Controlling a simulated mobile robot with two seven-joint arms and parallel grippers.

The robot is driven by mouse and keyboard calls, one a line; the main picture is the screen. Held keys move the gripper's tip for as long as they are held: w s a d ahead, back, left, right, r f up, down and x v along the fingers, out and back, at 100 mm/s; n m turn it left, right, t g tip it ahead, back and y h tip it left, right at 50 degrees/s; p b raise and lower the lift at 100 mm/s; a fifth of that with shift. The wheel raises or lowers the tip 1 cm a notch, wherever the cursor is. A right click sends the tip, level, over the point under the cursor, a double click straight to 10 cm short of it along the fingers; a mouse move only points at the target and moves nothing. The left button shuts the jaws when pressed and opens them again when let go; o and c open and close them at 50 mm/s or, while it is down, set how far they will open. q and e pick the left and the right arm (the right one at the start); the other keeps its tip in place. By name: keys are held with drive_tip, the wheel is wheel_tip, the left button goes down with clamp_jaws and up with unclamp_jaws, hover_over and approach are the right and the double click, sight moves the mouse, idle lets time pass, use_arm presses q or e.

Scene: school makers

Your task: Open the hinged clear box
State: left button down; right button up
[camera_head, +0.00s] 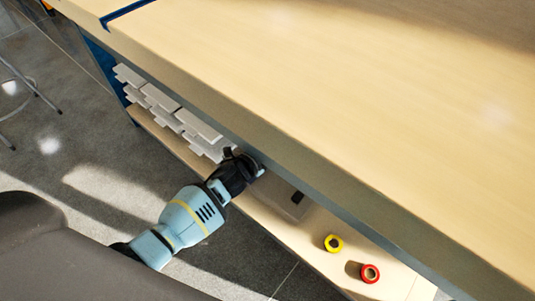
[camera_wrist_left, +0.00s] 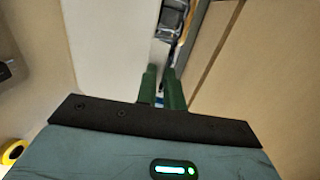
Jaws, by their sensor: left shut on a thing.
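The hinged clear box (camera_head: 281,194) is on the lower shelf under the tabletop. My left gripper (camera_head: 250,168) reaches in under the table edge at the box's left side. In the left wrist view, the two dark green fingers (camera_wrist_left: 161,88) are close together, beside a pale panel (camera_wrist_left: 108,45) that looks like part of the box. They seem shut on the box's edge; the contact is hard to see. How far the lid stands open cannot be told. My right gripper is not in view.
A yellow roll (camera_head: 333,243) and a red roll (camera_head: 370,273) lie on the shelf (camera_head: 300,243) to the right. A small black item (camera_head: 297,197) lies near the box. Several stacked grey pieces (camera_head: 176,115) sit to the left. The wooden tabletop (camera_head: 350,100) overhangs closely.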

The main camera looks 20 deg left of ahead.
use_arm(q)
drive_tip(key=c, duration=2)
unclamp_jaws()
drive_tip(key=shift+w+d+f, duration=0.1)
drive_tip(key=shift+f, duration=0.05)
drive_tip(key=o, duration=0.4)
